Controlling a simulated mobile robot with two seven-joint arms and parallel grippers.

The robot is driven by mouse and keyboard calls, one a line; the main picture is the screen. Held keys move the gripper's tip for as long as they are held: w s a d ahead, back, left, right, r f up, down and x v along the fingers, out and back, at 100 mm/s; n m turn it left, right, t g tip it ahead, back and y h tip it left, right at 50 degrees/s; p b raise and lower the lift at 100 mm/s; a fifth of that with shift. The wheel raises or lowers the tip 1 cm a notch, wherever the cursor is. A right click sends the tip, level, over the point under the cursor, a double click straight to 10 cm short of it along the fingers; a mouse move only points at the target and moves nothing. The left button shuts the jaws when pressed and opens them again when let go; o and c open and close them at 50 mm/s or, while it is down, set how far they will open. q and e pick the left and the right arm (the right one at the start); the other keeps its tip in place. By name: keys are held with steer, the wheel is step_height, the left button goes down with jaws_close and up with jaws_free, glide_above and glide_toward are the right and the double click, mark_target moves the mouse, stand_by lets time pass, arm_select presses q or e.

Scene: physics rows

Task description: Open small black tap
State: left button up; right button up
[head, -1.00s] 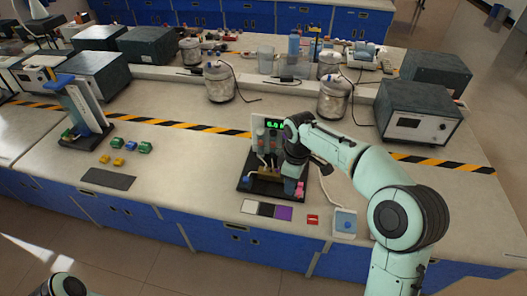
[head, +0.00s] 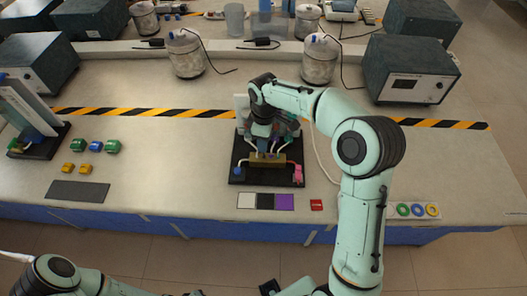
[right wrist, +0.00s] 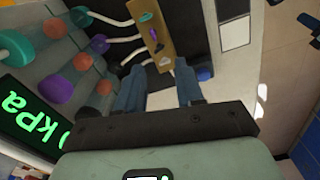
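A brass manifold block (head: 267,160) stands on a black base board (head: 266,181), with pale tubes, a blue end and a pink end. The right wrist view shows the block (right wrist: 151,30) close up, with several small taps in a row. One small black tap (right wrist: 160,47) is near its lower end; its exact angle is hard to tell. My right gripper (head: 262,146) is just above the block in the head view. In the right wrist view its two blue-grey fingers (right wrist: 158,73) are apart with nothing between them, just short of the block's lower end. My left gripper does not show clearly.
A green kPa display (right wrist: 35,120) and coloured round knobs are close beside the right gripper. Colour cards (head: 265,201) and a red tag (head: 316,205) lie in front of the board. A tray with coloured rings (head: 415,210) is at right.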

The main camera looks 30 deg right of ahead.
mark_target(264, 155)
step_height(264, 155, down, 7)
steer(key=shift+w+r, duration=0.1)
steer(key=shift+r, duration=0.05)
